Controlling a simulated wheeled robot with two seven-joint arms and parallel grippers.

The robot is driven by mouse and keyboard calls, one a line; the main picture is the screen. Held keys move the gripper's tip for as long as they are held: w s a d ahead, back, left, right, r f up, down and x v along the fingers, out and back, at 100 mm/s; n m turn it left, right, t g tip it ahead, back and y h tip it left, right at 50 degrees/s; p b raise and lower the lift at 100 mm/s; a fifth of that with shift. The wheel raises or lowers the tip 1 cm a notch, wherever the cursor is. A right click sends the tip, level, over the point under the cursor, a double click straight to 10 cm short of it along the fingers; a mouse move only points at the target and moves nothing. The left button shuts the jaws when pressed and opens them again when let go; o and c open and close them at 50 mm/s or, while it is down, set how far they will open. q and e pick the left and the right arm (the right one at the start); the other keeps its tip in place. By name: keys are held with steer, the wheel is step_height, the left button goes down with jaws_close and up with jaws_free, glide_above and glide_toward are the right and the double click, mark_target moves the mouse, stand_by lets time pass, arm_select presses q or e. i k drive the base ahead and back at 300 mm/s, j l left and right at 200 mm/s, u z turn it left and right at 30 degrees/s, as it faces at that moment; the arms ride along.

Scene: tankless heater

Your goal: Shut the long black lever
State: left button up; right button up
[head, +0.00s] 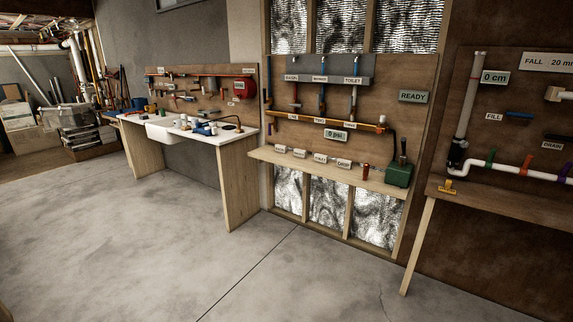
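A black lever-like bar (557,137) sits on the brown board at the far right, just above a label reading DRAIN. It lies roughly level and runs toward the picture's right edge. Another upright black handle (403,146) stands above the green box (398,174) at the right end of the middle shelf. I cannot tell from this distance which of them is the long black lever, or how either one is set. Neither of my grippers is in view.
A wooden shelf (320,170) runs under the middle panel. A right-hand bench (500,202) has a leg reaching the floor. A white-topped bench with a sink (162,131) stands at left. The concrete floor (200,265) in front is clear.

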mark_target(265, 101)
steer(key=i+j+u, duration=0.1)
steer(key=i+u, duration=0.2)
steer(key=i, duration=0.5)
steer(key=i+l+u, duration=0.1)
steer(key=i+u, duration=0.25)
steer(key=i, duration=0.4)
